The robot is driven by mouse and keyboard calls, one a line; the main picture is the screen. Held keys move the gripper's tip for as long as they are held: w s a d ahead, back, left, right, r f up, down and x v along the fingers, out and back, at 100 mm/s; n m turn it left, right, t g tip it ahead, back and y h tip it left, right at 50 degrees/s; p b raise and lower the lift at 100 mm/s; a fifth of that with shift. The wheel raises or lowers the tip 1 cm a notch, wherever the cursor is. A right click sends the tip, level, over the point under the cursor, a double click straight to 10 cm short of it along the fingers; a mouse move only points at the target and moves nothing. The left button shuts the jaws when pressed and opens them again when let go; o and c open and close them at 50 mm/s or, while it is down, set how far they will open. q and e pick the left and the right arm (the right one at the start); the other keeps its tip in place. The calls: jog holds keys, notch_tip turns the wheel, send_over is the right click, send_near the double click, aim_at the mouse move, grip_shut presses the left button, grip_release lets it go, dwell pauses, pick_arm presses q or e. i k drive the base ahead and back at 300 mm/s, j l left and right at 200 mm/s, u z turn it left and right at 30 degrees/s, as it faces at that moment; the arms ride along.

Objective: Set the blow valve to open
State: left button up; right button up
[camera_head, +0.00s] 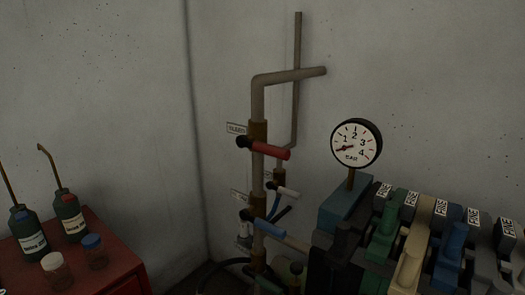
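A pipe stand (257,106) in the room corner carries several lever valves. The top valve has a red lever (270,150) pointing right and slightly down, across the upright pipe. A small label (236,128) sits beside it, too small to read surely. A second label (239,197) is partly hidden. I cannot tell which valve is the blow valve. Neither gripper is in view.
A round gauge (356,143) stands right of the pipes, above a row of coloured blocks (414,240) with "FINE"-like tags. A red cabinet (118,262) at left holds two dark bottles (70,216) with spouts and two jars (95,251). Open space lies before the pipes' left side.

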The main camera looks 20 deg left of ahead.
aim_at(244, 214)
jog(key=i+j, duration=0.15)
jog(key=j, duration=0.25)
jog(key=i+j, duration=0.15)
jog(key=j, duration=0.25)
jog(key=i+j, duration=0.15)
jog(key=j, duration=0.25)
jog(key=i+j, duration=0.15)
jog(key=j, duration=0.25)
jog(key=z, duration=0.05)
